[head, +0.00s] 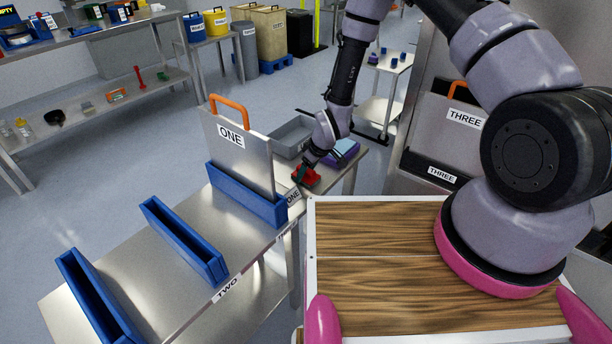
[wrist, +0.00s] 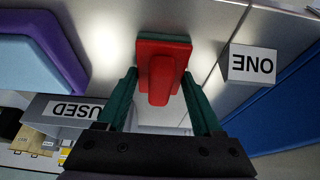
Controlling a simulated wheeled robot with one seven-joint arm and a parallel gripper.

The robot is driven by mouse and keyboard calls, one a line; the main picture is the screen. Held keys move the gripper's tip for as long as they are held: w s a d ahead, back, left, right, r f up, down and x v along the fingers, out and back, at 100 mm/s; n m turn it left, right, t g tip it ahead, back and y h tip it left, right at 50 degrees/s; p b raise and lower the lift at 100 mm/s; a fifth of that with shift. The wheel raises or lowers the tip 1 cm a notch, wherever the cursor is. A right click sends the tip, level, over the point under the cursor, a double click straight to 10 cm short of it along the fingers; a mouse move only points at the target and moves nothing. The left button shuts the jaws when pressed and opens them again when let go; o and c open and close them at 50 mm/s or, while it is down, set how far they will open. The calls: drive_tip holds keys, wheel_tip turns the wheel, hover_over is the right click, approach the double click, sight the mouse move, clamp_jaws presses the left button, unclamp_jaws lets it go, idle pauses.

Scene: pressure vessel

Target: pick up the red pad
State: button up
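The red pad (head: 306,176) lies on the metal table, beside the "ONE" label at the table's edge. In the wrist view the red pad (wrist: 163,48) has a flat block with a dark green underside and a raised red handle. My gripper (head: 309,165) is right at the pad, and its tips are hard to make out in the head view. In the wrist view my gripper (wrist: 160,76) is open, with one dark green finger on each side of the handle. Gaps show between the fingers and the handle.
A blue slot holder (head: 248,196) with the metal plate "ONE" (head: 238,152) stands left of the pad. A grey bin (head: 292,137) and a purple and light blue block (head: 343,151) lie behind it. Empty blue holders (head: 185,241) stand nearer.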

drive_tip(key=c, duration=0.5)
wheel_tip(320, 180, up, 10)
drive_tip(key=shift+r, duration=0.1)
drive_tip(key=o, duration=0.7)
drive_tip(key=shift+c, duration=0.2)
clamp_jaws()
